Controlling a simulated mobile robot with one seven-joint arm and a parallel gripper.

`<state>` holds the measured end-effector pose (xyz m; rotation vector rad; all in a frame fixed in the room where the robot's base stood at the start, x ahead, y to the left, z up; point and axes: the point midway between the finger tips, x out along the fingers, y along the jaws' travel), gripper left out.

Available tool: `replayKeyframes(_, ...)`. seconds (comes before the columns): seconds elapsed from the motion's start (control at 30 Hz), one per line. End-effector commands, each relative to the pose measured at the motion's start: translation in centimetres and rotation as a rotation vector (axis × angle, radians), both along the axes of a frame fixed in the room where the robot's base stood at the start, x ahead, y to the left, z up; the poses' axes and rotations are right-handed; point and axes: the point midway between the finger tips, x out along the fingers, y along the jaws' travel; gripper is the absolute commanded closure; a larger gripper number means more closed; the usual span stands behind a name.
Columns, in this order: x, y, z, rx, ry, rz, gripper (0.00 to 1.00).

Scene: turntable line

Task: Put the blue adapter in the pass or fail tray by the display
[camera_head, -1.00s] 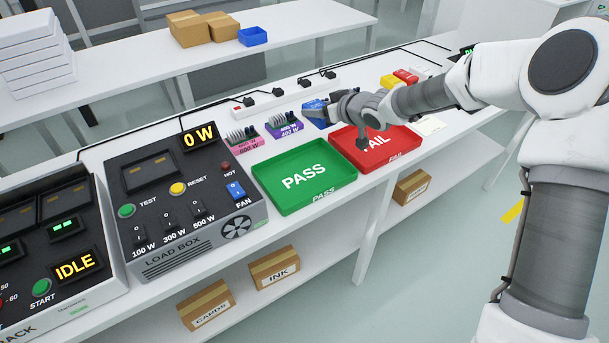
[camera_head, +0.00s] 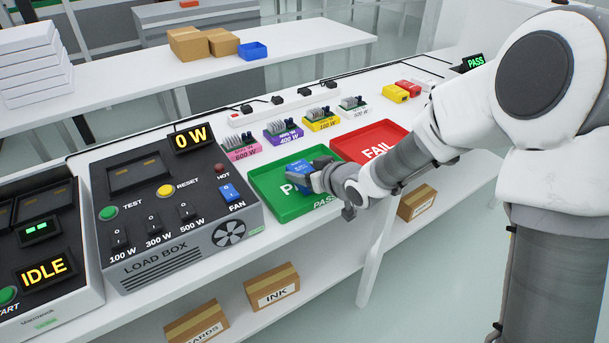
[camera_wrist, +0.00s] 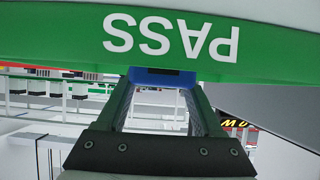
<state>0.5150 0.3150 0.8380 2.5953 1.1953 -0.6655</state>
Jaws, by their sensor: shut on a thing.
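My gripper (camera_head: 314,181) reaches in from the right and is shut on the adapter. In the wrist view the adapter's blue edge (camera_wrist: 160,76) shows between the fingertips (camera_wrist: 163,86), against the green tray (camera_wrist: 60,35). I cannot tell whether the adapter touches the tray floor. The red FAIL tray (camera_head: 372,132) is to the right, partly behind my arm, with nothing seen in it. The display (camera_head: 473,62) at the far right reads PASS in green.
The load box (camera_head: 175,255) stands left of the green tray and its display reads 0 W (camera_head: 191,138). Pink, purple (camera_head: 283,133) and yellow labelled load units stand behind the trays, near a power strip (camera_head: 285,104). Yellow and red blocks (camera_head: 395,93) lie farther right.

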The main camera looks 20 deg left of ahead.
Motion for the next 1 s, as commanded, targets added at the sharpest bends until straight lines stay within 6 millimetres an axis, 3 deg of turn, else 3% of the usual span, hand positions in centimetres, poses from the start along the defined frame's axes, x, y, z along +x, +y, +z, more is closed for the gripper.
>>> replayKeyframes(0.3,0.1,0.0,-0.2,0.002,-0.003,0.0,1.0)
replayKeyframes(0.33,0.0,0.0,-0.3,0.001,-0.002,0.0,0.3)
replayKeyframes(0.5,0.0,0.0,-0.2,0.0,-0.001,0.0,0.02)
replayKeyframes(0.87,0.0,0.0,0.3,0.001,-0.002,0.0,0.02)
replayKeyframes(1.0,-1.1,-1.4,1.4,0.001,-0.002,-0.002,0.02)
